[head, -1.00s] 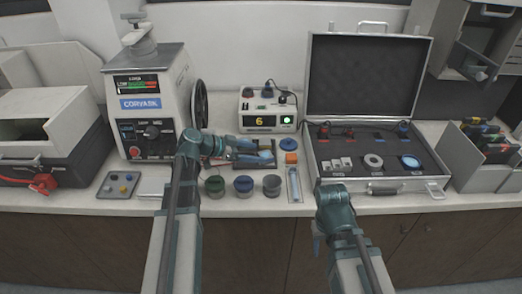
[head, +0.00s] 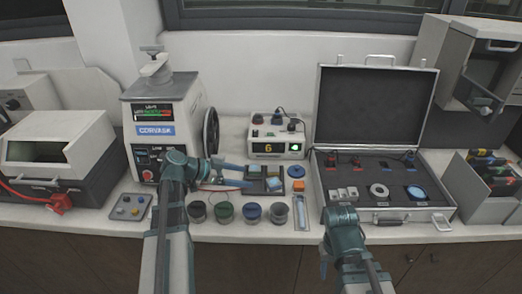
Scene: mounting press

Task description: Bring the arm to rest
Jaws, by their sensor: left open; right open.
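My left gripper (head: 243,174) is open, its two blue fingers pointing right above the counter, just left of a small dark tray (head: 256,189). Nothing shows between its fingers. The tray holds small coloured blocks, and the fingertips overlap its left side in the picture. My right arm reaches up in front of the open silver case. My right gripper (head: 325,262) is low at the counter's front edge, and its fingers are largely hidden by its own wrist. I see nothing held in it.
A mounting press (head: 165,115) stands behind my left arm. Several cups (head: 251,212) line the counter front, with an orange block (head: 297,186) and blue disc (head: 296,171) nearby. The open case (head: 385,216) and a tool bin (head: 482,195) are at right.

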